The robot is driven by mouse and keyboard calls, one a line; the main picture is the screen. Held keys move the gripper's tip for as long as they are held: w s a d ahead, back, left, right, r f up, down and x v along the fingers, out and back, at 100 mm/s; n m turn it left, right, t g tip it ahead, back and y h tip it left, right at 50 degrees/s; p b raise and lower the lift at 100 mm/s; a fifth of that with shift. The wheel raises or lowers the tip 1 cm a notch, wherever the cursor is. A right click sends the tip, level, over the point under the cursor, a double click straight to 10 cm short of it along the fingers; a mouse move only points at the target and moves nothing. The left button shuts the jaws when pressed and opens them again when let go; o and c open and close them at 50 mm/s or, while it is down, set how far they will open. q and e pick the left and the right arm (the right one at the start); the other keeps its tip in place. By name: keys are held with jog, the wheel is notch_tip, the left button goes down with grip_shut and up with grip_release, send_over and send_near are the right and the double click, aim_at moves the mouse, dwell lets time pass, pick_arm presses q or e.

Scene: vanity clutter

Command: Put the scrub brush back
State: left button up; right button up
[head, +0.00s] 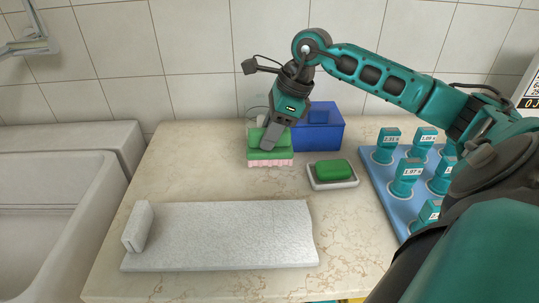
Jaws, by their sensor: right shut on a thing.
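The scrub brush (270,155) has a green body and pale pink bristles pointing down. It is at the back of the counter, in front of and left of a blue box (322,139). My right gripper (273,138) comes down on it from above and is shut on its green top. The fingers hide part of the brush top. I cannot tell whether the bristles touch the counter. My left gripper is not in view.
A green soap bar (334,169) lies on a pale dish (333,184) right of the brush. A grey-white slab (225,240) with an upright end block lies in front. A blue tray (383,186) holds several labelled teal pieces. A sink (60,215) is at left.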

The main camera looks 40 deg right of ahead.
aim_at(269, 153)
jog(key=shift+f, duration=2.75)
jog(key=shift+f+b, duration=0.2)
jog(key=shift+b, duration=0.1)
jog(key=o, duration=1)
jog(key=shift+r, duration=0.15)
jog(key=v, duration=1.2)
jog(key=shift+a+r, duration=0.1)
